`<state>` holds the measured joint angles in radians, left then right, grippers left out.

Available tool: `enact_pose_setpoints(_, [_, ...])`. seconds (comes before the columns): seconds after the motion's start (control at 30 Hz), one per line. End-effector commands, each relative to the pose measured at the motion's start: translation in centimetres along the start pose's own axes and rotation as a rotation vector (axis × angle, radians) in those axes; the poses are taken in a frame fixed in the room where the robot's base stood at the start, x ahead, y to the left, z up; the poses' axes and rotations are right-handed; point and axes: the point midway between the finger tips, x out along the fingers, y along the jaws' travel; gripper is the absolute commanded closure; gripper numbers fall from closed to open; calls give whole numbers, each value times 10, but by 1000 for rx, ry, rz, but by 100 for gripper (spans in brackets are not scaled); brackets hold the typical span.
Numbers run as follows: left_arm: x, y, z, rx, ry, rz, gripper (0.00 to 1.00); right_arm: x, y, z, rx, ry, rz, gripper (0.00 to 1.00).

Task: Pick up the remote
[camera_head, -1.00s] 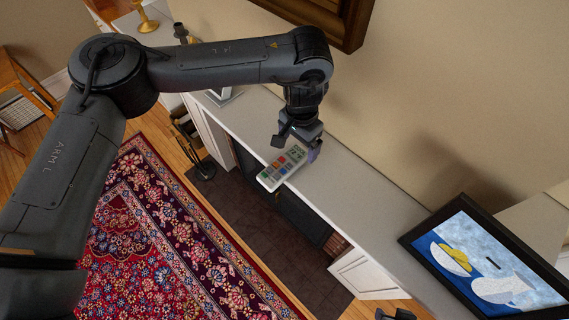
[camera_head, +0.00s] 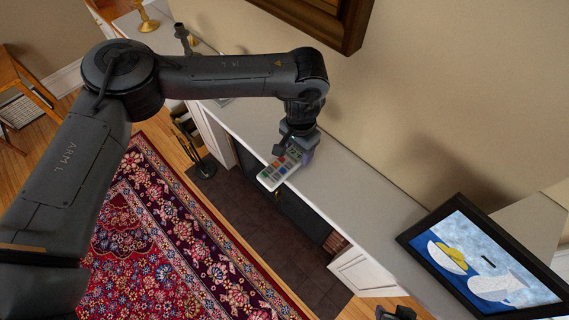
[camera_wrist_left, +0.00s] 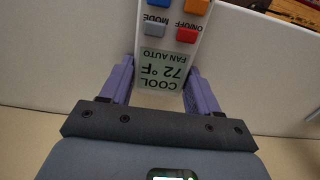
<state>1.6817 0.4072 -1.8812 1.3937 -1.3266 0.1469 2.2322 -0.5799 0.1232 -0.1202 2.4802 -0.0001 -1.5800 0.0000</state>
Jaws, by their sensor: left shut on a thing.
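The remote (camera_head: 277,172) is pale with coloured buttons and sits at the front edge of the mantel shelf, its near end reaching past the edge. My left gripper (camera_head: 293,150) is over its far end. In the left wrist view the remote (camera_wrist_left: 166,70) shows its display reading "COOL 72 °F FAN AUTO" between the purple fingers of my left gripper (camera_wrist_left: 160,92), which are shut on it. Whether it is clear of the shelf cannot be told. A dark tip at the bottom of the head view (camera_head: 396,313) may be my right gripper; its fingers are not clear.
The mantel shelf (camera_head: 345,195) is long and mostly bare. A framed picture (camera_head: 485,265) stands at its right, a brass candlestick (camera_head: 146,18) at its far left. A large frame (camera_head: 325,15) hangs on the wall. Below are a dark hearth and a patterned rug (camera_head: 165,235).

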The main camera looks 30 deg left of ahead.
Motion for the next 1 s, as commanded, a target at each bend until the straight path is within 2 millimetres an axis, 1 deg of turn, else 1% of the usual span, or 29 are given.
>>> enact_pose_setpoints(0.03, [-1, 0, 0, 0, 1, 0, 74, 0, 0, 0, 0, 0, 0, 57])
enact_pose_setpoints(0.07, [-1, 0, 0, 0, 0, 0, 80, 0, 0, 0, 0, 0, 0, 57])
enact_pose_setpoints(0.27, [-1, 0, 0, 0, 1, 0, 80, 0, 0, 0, 2, 0, -1, 57])
enact_pose_setpoints(0.43, [-6, 0, 0, 0, 1, 0, 80, 2, -1, 0, 4, 0, -3, 57])
enact_pose_setpoints(0.57, [-18, 0, -1, 1, 3, 0, 80, 6, -1, 2, 5, 0, -4, 57])
enact_pose_setpoints(0.67, [-32, 0, -1, 1, 4, 1, 80, 11, -2, 3, 5, 0, -4, 57])
enact_pose_setpoints(0.7, [-40, 1, -1, 1, 5, 2, 80, 14, -2, 4, 5, 0, -4, 57])
enact_pose_setpoints(1.0, [-78, 63, -6, 6, 5, -2, 80, 17, -2, 5, 5, 0, -4, 57])
